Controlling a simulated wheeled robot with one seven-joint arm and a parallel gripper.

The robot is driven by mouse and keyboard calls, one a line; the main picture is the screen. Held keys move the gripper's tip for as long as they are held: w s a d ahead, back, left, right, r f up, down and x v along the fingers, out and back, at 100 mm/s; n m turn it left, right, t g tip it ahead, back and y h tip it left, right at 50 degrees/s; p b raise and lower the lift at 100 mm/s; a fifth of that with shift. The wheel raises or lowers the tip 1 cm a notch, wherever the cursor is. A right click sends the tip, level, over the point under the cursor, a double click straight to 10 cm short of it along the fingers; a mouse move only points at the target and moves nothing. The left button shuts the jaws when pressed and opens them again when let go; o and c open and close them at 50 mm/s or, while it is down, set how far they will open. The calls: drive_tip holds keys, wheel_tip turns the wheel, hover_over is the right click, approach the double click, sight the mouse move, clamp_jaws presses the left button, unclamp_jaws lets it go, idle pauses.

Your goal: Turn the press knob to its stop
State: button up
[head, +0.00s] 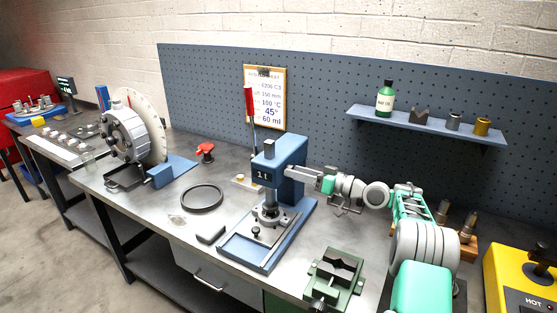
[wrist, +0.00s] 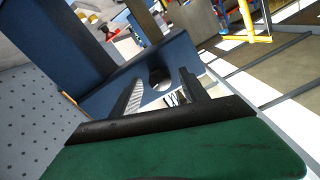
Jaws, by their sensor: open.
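The blue press (head: 290,153), marked 1 t, stands on the workbench in the middle of the head view. Its long lever with a red grip (head: 249,104) points up. In the wrist view the blue press body (wrist: 120,82) fills the middle. A small dark round part, which looks like the press knob (wrist: 160,77), shows on it. My gripper (head: 293,171) is at the right side of the press head. In the wrist view its two fingers (wrist: 160,88) are open, one on each side of the knob. Whether they touch it I cannot tell. The knob is hidden in the head view.
A green vise (head: 336,276) stands in front of my arm, and a yellow heater (head: 525,285) is at the far right. A black ring (head: 202,198) lies left of the press. A shelf (head: 425,124) with a bottle hangs on the pegboard behind.

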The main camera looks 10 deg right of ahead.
drive_tip(key=shift+w+a, duration=0.1)
drive_tip(key=shift+a, duration=0.05)
drive_tip(key=shift+c, duration=0.2)
clamp_jaws()
idle(0.4)
